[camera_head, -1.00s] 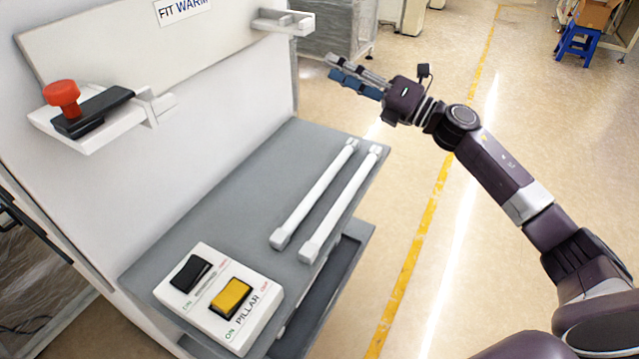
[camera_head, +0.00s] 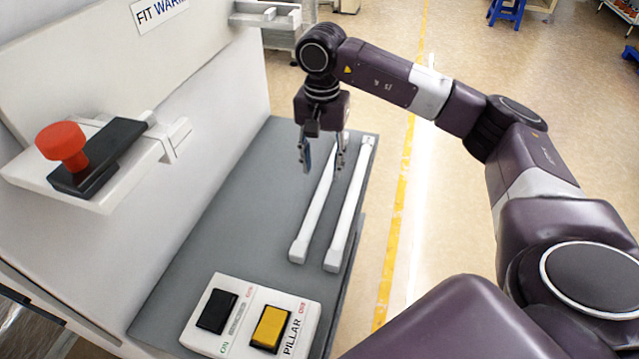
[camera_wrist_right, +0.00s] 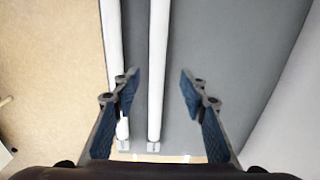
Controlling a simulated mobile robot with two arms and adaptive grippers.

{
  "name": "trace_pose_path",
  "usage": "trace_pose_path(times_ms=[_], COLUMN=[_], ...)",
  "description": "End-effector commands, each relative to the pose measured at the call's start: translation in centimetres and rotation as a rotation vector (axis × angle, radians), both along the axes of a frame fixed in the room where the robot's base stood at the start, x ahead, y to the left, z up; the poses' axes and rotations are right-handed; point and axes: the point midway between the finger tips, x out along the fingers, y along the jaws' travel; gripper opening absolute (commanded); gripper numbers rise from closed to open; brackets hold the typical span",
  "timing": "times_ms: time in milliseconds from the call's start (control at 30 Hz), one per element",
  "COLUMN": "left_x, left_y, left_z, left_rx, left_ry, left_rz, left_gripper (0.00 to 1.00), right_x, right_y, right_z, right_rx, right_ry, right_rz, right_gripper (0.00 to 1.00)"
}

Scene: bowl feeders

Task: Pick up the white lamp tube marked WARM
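Two white lamp tubes lie side by side on the grey shelf: a left tube (camera_head: 313,222) and a right tube (camera_head: 348,215). No marking is readable on either, so I cannot tell which is WARM. My right gripper (camera_head: 322,166) points down over the far part of the left tube, open and empty. In the right wrist view, one tube (camera_wrist_right: 158,60) runs between the open fingers (camera_wrist_right: 160,80), and the other tube (camera_wrist_right: 112,40) lies to the left, passing behind the left finger. My left gripper is not in view.
A panel with a FIT WARM label (camera_head: 160,12) stands at the left, with a bracket holding a red knob (camera_head: 62,145). A white switch box (camera_head: 235,318) marked PILLAR sits at the shelf's near end. Open floor (camera_head: 390,250) lies to the right.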

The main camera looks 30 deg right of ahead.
Motion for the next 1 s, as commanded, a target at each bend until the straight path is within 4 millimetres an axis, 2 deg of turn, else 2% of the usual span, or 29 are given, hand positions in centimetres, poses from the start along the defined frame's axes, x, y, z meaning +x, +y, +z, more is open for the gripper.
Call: trace_pose_path(times_ms=[233, 400, 667, 1000], left_x=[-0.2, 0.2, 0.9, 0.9], left_y=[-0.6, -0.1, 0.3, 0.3], left_z=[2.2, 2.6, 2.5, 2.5], left_rx=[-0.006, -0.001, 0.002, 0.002], left_ry=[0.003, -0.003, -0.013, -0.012], left_rz=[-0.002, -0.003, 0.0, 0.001], left_gripper=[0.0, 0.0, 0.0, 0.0], right_x=[-0.4, -0.2, -0.2, -0.2], right_y=[-0.6, -0.5, -0.5, -0.5], right_z=[-3.0, -5.2, -5.6, -5.6], right_rx=[0.002, 0.004, 0.004, 0.004], right_ry=[0.006, 0.002, 0.0, 0.0], right_rz=[-0.002, -0.002, -0.002, -0.002], right_gripper=[0.4, 0.4, 0.4, 0.03])
